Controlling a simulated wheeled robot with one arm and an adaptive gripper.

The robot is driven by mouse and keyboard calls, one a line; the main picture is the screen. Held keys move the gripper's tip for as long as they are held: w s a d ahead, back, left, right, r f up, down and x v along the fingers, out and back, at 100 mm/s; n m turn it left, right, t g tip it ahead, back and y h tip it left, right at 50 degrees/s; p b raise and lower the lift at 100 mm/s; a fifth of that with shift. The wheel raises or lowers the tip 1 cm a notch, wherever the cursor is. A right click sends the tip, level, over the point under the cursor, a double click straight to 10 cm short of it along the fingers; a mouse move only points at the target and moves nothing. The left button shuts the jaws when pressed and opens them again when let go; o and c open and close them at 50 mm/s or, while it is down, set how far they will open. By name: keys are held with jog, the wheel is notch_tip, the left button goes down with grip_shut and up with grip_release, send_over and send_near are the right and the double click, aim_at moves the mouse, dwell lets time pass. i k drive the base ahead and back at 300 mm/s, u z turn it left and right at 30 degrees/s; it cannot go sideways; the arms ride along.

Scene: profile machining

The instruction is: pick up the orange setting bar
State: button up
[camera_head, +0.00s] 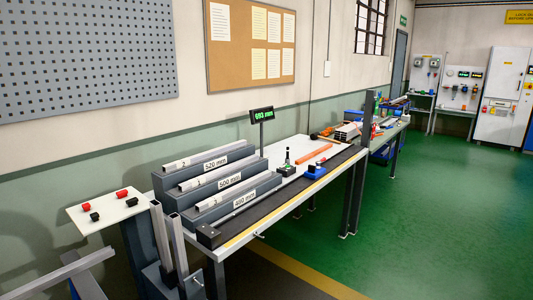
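A long orange bar (314,153) lies on the white top of the workbench (283,154), towards its far half, behind the dark rail and apart from it. It appears to lie flat, slanting away to the right. My gripper is not in view, so its state and its distance from the bar do not show.
Stepped racks labelled 520, 500 and 480 mm (245,198) fill the bench's near half. A dark rail (280,195) runs along its front edge with a blue stop (315,170). A green-black device (287,168) stands left of the bar. Green floor (420,220) is open at right.

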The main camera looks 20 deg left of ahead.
aim_at(308, 158)
jog(key=u, duration=0.8)
jog(key=i, duration=2.05)
jog(key=z, duration=1.5)
jog(key=i, duration=3.4)
jog(key=u, duration=1.65)
